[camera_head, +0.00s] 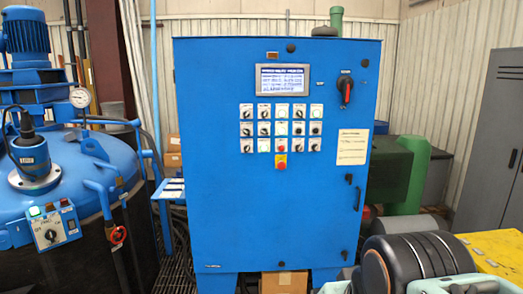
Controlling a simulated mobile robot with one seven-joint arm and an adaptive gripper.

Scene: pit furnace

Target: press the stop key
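A tall blue control cabinet (225,190) stands upright in the middle of the view, its door facing me. Rows of small knobs and buttons on white plates sit on its upper half. A red button (281,145) is in the lowest of these rows. A red button on a yellow plate (281,162) sits just below it. A small control box (52,229) with a knob and a green light is on the blue vessel at left. The labels are too small to read, so I cannot tell which one is the stop key. My gripper is not in view.
The cabinet also has a lit screen (282,79), a red-and-black rotary switch (345,88) and a door handle (357,199). The blue vessel (90,165) with a gauge (80,97) fills the left. A grey locker (492,140) and yellow surface (500,249) are at right.

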